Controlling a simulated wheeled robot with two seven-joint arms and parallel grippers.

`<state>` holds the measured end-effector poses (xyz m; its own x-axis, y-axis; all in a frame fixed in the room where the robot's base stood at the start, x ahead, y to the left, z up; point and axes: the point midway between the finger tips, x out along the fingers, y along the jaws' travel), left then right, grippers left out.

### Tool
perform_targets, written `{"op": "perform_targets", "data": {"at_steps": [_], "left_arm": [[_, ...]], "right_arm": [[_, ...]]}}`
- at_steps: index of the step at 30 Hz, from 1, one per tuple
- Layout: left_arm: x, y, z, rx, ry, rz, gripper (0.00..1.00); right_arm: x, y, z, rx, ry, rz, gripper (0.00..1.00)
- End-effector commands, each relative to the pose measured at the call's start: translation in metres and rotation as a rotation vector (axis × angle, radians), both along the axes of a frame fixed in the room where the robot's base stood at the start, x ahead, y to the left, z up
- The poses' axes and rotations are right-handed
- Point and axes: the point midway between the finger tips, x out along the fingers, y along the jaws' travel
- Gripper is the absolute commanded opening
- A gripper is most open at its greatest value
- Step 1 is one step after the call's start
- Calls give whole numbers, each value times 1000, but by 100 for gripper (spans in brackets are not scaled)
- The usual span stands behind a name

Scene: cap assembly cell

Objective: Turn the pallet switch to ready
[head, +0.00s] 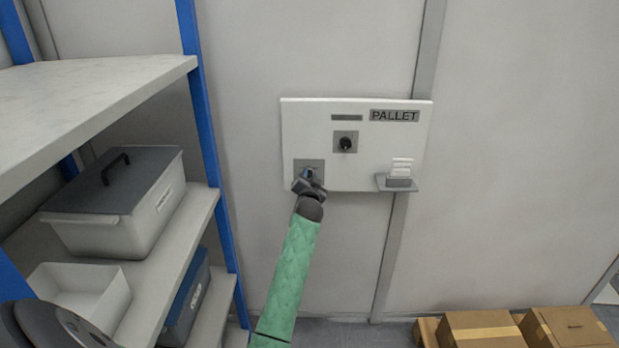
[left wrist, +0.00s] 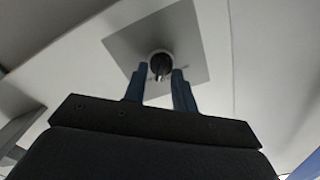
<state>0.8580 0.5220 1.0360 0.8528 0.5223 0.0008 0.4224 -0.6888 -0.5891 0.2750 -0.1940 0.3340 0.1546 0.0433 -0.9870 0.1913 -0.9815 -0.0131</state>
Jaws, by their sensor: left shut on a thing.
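A white panel (head: 265,130) labelled PALLET (head: 394,116) is on the wall. It has an upper black knob (head: 345,144) on a grey plate. Below and to the left is a second grey plate (head: 300,164), mostly covered by my left gripper (head: 309,175). In the left wrist view, a dark round knob (left wrist: 159,66) with a light mark sits on a grey square plate (left wrist: 190,40). The blue fingers of my left gripper (left wrist: 160,74) are on both sides of the knob and shut on it. Which way the knob points is hard to tell. My right gripper is not in view.
A small ledge (head: 397,187) with white cards sticks out at the panel's lower right. A shelf rack with blue posts (head: 205,120) and a grey lidded box (head: 125,200) stands at left. Cardboard boxes (head: 483,328) are on the floor at lower right. The wall right of the panel is clear.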

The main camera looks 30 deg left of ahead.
Motion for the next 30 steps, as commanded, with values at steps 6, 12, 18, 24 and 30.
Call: {"op": "perform_targets", "data": {"at_steps": [6, 12, 18, 24, 30], "left_arm": [[0, 0, 0, 92, 57, 1, 4], [1, 0, 0, 134, 81, 1, 4], [1, 0, 0, 146, 89, 1, 4], [1, 0, 0, 146, 89, 1, 4], [1, 0, 0, 146, 89, 1, 47]], "right_arm": [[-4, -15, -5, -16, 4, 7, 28], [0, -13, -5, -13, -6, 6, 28], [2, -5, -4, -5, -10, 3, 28], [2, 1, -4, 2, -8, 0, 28], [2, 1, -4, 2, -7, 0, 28]]}}
